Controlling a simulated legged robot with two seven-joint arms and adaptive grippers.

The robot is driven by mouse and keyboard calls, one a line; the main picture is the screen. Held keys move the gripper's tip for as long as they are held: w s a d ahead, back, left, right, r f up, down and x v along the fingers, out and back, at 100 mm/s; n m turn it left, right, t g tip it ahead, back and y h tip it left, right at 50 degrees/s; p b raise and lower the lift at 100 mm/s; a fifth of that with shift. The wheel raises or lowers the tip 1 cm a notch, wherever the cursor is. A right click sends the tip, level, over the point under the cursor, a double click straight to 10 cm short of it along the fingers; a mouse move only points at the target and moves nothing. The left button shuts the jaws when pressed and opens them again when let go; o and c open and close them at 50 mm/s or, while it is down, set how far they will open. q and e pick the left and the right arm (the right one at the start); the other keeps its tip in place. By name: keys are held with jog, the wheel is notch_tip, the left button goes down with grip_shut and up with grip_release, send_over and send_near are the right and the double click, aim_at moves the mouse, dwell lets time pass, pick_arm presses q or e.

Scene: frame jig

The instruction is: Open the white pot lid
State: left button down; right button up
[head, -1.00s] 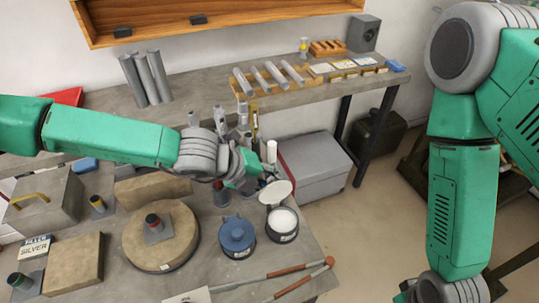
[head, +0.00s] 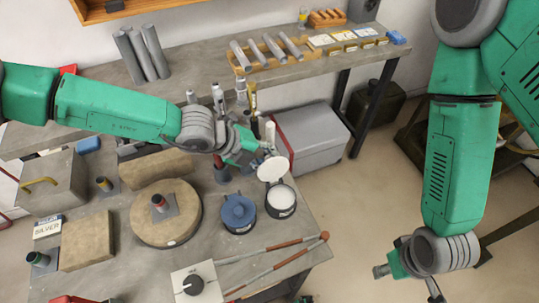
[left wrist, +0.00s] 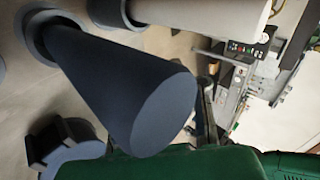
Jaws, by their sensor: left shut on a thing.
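The white pot (head: 281,200) stands on the bench with a dark body and a pale round opening showing. Its white lid (head: 272,169) is raised behind the opening, tilted up with its round face towards me. My left gripper (head: 262,151) is at the lid's far upper edge and shut on it; the fingertips are small and partly hidden here. The left wrist view shows a large dark tapered cylinder (left wrist: 130,90) close up, but not the grip. My right gripper (head: 408,280) hangs low at the right, away from the pot; its fingers are unclear.
A blue-lidded pot (head: 238,212) stands left of the white pot. A round wooden block (head: 150,228) is further left. Long-handled tools (head: 272,262) lie in front. Upright tools (head: 218,98) stand behind the left gripper. Open floor lies right of the bench.

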pick_arm(q)
jog(key=c, duration=1.3)
grip_release()
jog(key=shift+w+a, duration=0.1)
jog(key=shift+w, duration=0.15)
jog(key=shift+c, duration=0.2)
jog(key=v, duration=1.2)
jog(key=shift+f, duration=0.1)
